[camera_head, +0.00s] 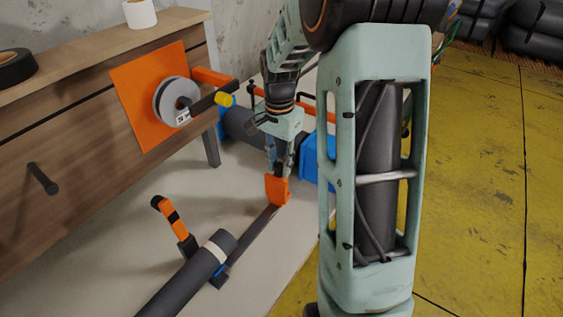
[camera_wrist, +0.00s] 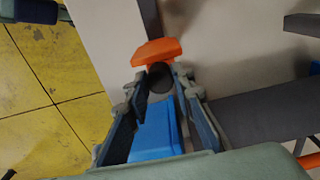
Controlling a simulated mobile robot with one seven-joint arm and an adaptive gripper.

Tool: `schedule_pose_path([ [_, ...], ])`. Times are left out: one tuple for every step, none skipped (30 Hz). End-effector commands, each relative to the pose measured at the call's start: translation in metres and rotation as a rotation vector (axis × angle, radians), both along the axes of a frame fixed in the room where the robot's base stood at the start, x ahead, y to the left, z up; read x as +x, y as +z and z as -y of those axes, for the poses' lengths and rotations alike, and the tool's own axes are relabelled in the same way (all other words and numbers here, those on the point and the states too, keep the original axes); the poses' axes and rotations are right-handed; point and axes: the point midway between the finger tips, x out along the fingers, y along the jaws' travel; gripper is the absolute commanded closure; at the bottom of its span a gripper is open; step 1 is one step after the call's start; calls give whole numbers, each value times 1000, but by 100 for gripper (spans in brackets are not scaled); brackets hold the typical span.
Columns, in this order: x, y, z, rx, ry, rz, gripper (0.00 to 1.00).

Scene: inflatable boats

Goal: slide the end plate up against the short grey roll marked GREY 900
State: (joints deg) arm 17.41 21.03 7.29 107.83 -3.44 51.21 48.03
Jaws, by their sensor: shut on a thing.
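The end plate (camera_head: 277,190) is orange and stands on a dark flat rail. In the wrist view it (camera_wrist: 157,50) shows just beyond my fingertips, with a dark round knob (camera_wrist: 160,80) between them. My gripper (camera_head: 277,172) points down and is shut on the end plate, seemingly by this knob. A grey roll (camera_head: 188,280) with a white band lies at the lower left, partly cut off by the picture's edge. No marking on it is readable, so I cannot confirm it is GREY 900. A clear stretch of rail separates its near end from the end plate.
The rail (camera_head: 252,236) runs between plate and roll. A lever with an orange grip (camera_head: 168,212) stands beside the roll. A longer dark roll (camera_head: 245,130) and a blue block (camera_head: 318,160) lie behind my gripper. A wooden drawer bench (camera_head: 80,130) bounds the left.

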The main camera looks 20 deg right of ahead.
Motion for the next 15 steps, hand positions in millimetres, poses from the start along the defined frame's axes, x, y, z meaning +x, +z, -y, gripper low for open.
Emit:
schedule_pose_path([
  [-5, -1, -9, 2, 5, -2, 100],
  [-8, -2, -13, 2, 4, -4, 100],
  [-13, -2, -20, 3, 6, -3, 100],
  [-16, -2, -26, 3, 7, -3, 100],
  [-21, -2, -32, 3, 6, -3, 100],
  [-26, -2, -41, 3, 7, -3, 100],
  [-31, -2, -48, 3, 8, -2, 100],
  [-36, -2, -55, 2, 8, -2, 100],
  [-42, -2, -64, 3, 9, -3, 100],
  [-47, -2, -71, 2, 8, -2, 100],
  [-52, -2, -78, 2, 9, -4, 100],
  [-57, -1, -87, 2, 9, -2, 100],
  [-62, -2, -94, 2, 9, -4, 100],
  [-66, -1, -100, 2, 8, -2, 100],
  [-72, -2, -108, 2, 7, -4, 100],
])
